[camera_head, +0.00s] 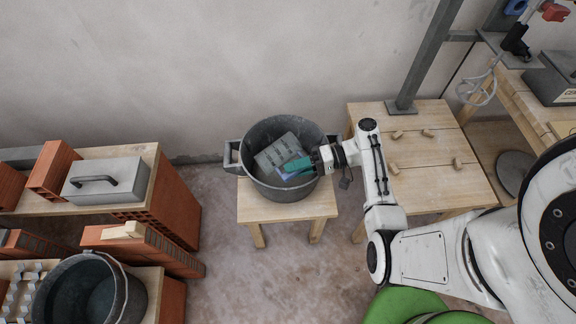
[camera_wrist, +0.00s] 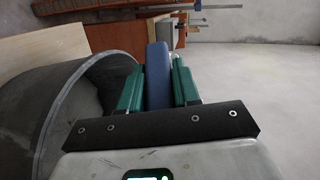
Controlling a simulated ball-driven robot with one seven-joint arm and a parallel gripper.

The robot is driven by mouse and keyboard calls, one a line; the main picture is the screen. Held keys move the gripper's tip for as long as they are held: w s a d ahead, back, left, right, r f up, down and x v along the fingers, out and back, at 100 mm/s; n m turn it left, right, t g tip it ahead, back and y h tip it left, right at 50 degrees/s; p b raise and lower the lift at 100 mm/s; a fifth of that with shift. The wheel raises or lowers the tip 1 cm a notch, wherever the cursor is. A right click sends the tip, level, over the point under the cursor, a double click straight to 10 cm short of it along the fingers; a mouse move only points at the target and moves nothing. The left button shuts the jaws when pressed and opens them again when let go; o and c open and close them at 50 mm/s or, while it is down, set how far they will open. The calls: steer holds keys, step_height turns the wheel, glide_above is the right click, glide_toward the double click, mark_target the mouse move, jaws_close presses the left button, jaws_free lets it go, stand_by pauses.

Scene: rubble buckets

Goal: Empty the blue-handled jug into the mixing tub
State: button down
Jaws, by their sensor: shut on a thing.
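The mixing tub (camera_head: 306,134) is a dark grey round tub with side handles; part of it also shows at the left of the wrist view (camera_wrist: 45,105). The jug (camera_head: 275,151) is grey and appears tipped over, its body over or inside the tub opening. My gripper (camera_head: 297,167) comes in from the right, its teal fingers shut on the jug's blue handle (camera_wrist: 157,75). In the wrist view the handle lies between the two fingers and the jug's body is mostly hidden. I cannot tell whether anything is left in the jug.
The tub stands on a small wooden table (camera_head: 262,211). A wooden bench (camera_head: 430,180) with small blocks is at right. At left are bricks, a grey handled box (camera_head: 105,180) and a dark bucket (camera_head: 128,290). A whisk mixer (camera_head: 478,90) hangs at upper right.

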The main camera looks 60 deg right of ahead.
steer(key=r+g+h+p, duration=0.1)
steer(key=p, duration=0.1)
steer(key=r+n+h+p, duration=0.1)
steer(key=p, duration=0.1)
steer(key=shift+w+a+r+g+h, duration=0.2)
steer(key=shift+a+r+g+h, duration=0.15)
steer(key=shift+r+g+h, duration=0.05)
steer(key=h+p, duration=0.1)
steer(key=n+g+h+p, duration=0.1)
steer(key=shift+s+d+r+g+h, duration=0.1)
steer(key=shift+d+r+g+h, duration=0.05)
steer(key=shift+r+g+h, duration=0.15)
steer(key=h, duration=0.1)
steer(key=g+h, duration=0.1)
steer(key=shift+d+r+n+h, duration=0.15)
steer(key=shift+d+n+h, duration=0.05)
steer(key=shift+n+h, duration=0.1)
steer(key=shift+s+d+g+h+p, duration=0.2)
steer(key=shift+d+g+h+p, duration=0.15)
steer(key=shift+g+h+p, duration=0.4)
steer(key=shift+s+d+f+n+g+h, duration=0.1)
steer(key=shift+d+f+n+g+h, duration=0.2)
steer(key=shift+h, duration=0.5)
steer(key=shift+s+d+f+n+g+h, duration=0.1)
steer(key=shift+d+f+n+g+h, duration=0.2)
steer(key=shift+h, duration=0.45)
steer(key=shift+r, duration=0.1)
